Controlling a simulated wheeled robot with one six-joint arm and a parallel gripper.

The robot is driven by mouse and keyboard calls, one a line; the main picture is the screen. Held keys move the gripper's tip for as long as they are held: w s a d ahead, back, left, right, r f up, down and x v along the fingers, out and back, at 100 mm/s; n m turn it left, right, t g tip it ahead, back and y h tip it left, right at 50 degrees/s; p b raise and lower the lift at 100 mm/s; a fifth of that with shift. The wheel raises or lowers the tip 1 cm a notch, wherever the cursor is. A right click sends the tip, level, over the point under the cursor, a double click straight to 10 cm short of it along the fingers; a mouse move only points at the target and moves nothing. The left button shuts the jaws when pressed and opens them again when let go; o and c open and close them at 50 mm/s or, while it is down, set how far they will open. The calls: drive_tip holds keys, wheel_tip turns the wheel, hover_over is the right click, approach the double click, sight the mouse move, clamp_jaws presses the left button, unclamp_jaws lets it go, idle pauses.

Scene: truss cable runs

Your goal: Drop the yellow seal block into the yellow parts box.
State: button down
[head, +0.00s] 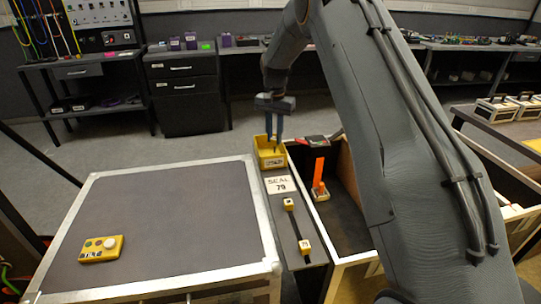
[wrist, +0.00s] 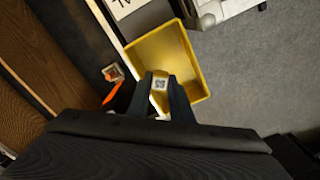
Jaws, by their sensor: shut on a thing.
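The yellow seal block (wrist: 160,84) is between the fingers of my gripper (wrist: 163,78) in the wrist view, with a black-and-white tag on its face. My gripper is shut on it. The yellow parts box (wrist: 194,72) is open-topped and lies behind the block in that view. In the head view the box (head: 270,162) stands at the far end of the narrow bench strip, and my gripper (head: 274,143) points down over it. The block is hard to make out there against the yellow box. The block's height above the box floor cannot be told.
A white card marked SEAL 79 (head: 280,185) lies in front of the box. Two yellow blocks (head: 289,204) sit along a dark strip nearer me. An orange upright part (head: 319,173) stands in the open crate to the right. A yellow button box (head: 102,248) lies on the grey case.

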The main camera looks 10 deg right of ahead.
drive_tip(key=c, duration=1.5)
unclamp_jaws()
drive_tip(key=shift+r, duration=0.15)
wheel_tip(320, 180, up, 7)
drive_tip(key=shift+f+b, duration=0.1)
drive_tip(key=shift+b, duration=0.25)
drive_tip(key=shift+r, duration=0.4)
drive_tip(key=shift+s, duration=0.2)
drive_tip(key=s+n+p, duration=0.1)
drive_tip(key=s+n, duration=0.1)
drive_tip(key=s, duration=1.2)
drive_tip(key=s+n+p, duration=0.2)
drive_tip(key=s, duration=1.2)
drive_tip(key=s+n+p, duration=0.1)
drive_tip(key=s+n, duration=0.2)
drive_tip(key=s, duration=1.1)
drive_tip(key=shift+s+a, duration=0.1)
drive_tip(key=shift+s, duration=0.25)
